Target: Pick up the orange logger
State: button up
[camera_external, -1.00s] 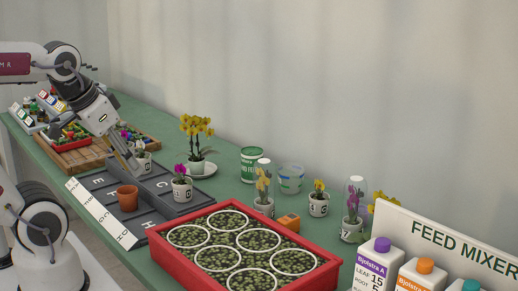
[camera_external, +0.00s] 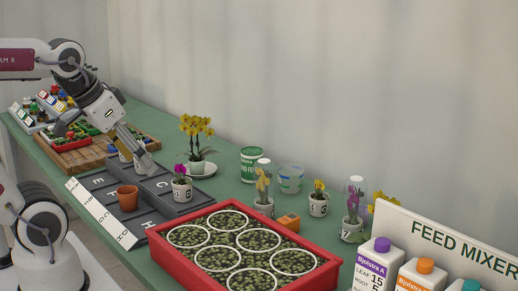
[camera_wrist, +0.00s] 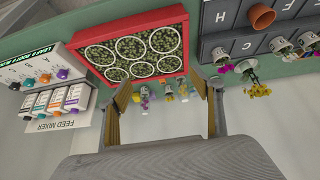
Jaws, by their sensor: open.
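The orange logger (camera_external: 288,222) is a small orange block on the green bench in the external view. I cannot clearly pick out the logger in the wrist view.
The red tray (camera_external: 157,244) with white rings fills the bench front. A white pot with yellow flowers (camera_external: 318,204) and a glass-covered plant (camera_external: 354,210) stand right of the logger; another covered plant (camera_external: 264,203) stands left. Feed bottles (camera_external: 375,269) stand at the front right.

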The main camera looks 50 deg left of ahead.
jog(key=w+d+r+t+h, duration=0.1)
jog(key=w+d+r+t, duration=0.15)
jog(key=w+r, duration=0.45)
jog(key=w+d+r+n+t+h, duration=0.1)
jog(key=w+d+r+t, duration=0.2)
jog(key=w, duration=0.8)
jog(key=w+d+r+t+h, duration=0.1)
jog(key=w+d+r, duration=0.3)
jog(key=w, duration=0.5)
jog(key=w+r+n+t+y, duration=0.3)
jog(key=w+n+y, duration=0.15)
jog(key=w, duration=1.25)
jog(key=w+a+f+n+g+y, duration=0.2)
jog(key=w+f+n+y, duration=0.15)
jog(key=f, duration=0.35)
jog(key=w+a+f+n+g+y, duration=0.1)
jog(key=w+f+n+g+y, duration=0.2)
jog(key=f, duration=0.4)
jog(key=s+d+f+n+g+y, duration=0.1)
jog(key=s+f+g, duration=0.3)
jog(key=f, duration=0.7)
jog(key=s+d+f+n+g+y, duration=0.1)
jog(key=s+f+n+g+y, duration=0.1)
jog(key=s+f+g+y, duration=0.2)
jog(key=s+f, duration=0.3)
jog(key=f, duration=0.3)
jog(key=shift+s+f+n, duration=0.15)
jog(key=shift+f+n, duration=0.25)
